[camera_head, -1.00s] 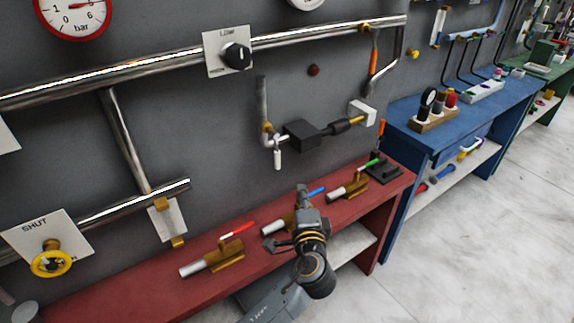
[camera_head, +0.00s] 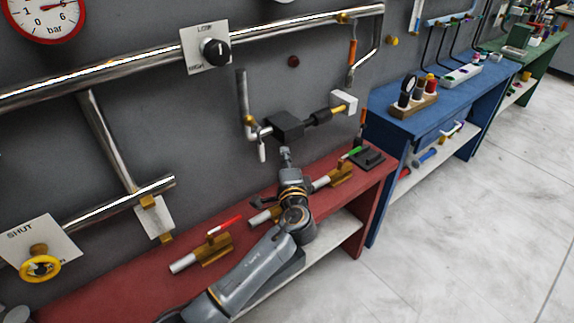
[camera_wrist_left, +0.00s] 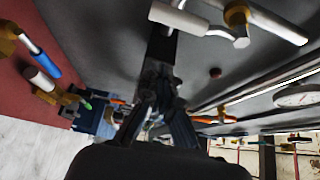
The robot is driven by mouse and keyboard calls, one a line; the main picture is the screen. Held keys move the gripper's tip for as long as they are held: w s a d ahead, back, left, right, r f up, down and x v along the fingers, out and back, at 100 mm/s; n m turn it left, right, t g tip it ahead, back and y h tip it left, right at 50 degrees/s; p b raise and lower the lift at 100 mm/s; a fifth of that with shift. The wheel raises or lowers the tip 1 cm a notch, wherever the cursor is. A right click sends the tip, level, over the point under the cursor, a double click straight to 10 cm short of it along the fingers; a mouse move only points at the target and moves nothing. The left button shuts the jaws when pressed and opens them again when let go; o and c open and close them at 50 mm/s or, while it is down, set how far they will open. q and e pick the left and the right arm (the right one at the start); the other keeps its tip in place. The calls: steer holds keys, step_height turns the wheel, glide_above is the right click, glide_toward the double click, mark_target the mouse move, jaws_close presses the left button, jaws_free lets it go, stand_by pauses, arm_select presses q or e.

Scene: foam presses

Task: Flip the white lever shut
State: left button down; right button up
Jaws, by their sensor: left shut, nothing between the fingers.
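The white lever (camera_head: 262,152) hangs down from the small valve on the bent pipe, left of a black box (camera_head: 286,125) on the grey wall. My left gripper (camera_head: 286,153) is shut and empty, just below the black box and a little right of the lever, with a small gap between them in the picture. In the left wrist view the shut fingers (camera_wrist_left: 160,88) point at the wall, and the white lever (camera_wrist_left: 178,19) shows near the top edge, beyond the fingertips. My right gripper is in neither view.
Below is a red bench (camera_head: 130,285) with valves having red (camera_head: 225,225), blue and green (camera_head: 353,152) levers; my arm hides the blue one in the head view. A metal pipe (camera_head: 242,95) rises left of the box. A blue bench (camera_head: 435,115) stands to the right.

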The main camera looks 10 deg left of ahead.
mark_target(261, 146)
arm_select(q)
steer(key=a+p, duration=0.1)
steer(key=a, duration=0.1)
steer(key=a+p, duration=0.1)
steer(key=shift+s+a, duration=0.35)
steer(key=shift+a+p, duration=0.1)
steer(key=shift+p, duration=0.2)
